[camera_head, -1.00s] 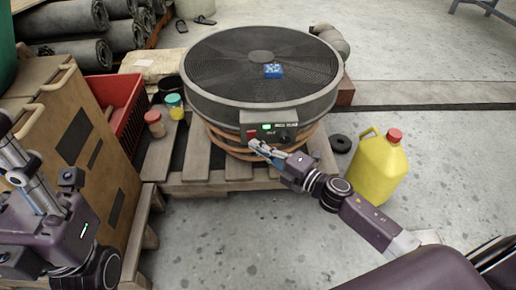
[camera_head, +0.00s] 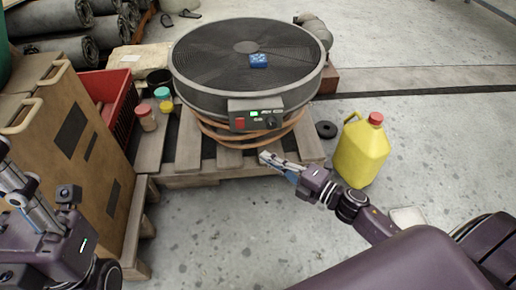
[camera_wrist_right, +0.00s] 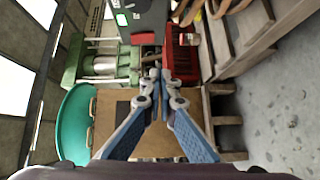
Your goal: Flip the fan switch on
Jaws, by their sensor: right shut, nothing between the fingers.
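The large round fan (camera_head: 215,80) lies flat on a wooden pallet, its grille facing up. Its control box (camera_head: 285,108) is on the near side, with a red switch (camera_head: 240,123), a lit green display (camera_head: 267,113) and a dark knob. The switch's position is too small to tell. My right gripper (camera_head: 264,156) is shut and empty, below and apart from the box, by the pallet's front edge. In the right wrist view its fingertips (camera_wrist_right: 154,72) meet, with the control box (camera_wrist_right: 148,20) above them. My left arm is at the lower left; its finger state is unclear.
A yellow jug (camera_head: 361,150) stands right of the pallet (camera_head: 187,140). A brown cabinet (camera_head: 75,130) and red crate (camera_head: 119,105) are on the left. Small jars (camera_head: 146,117) stand near the crate. A blue box (camera_head: 258,60) lies on the grille. The front floor is clear.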

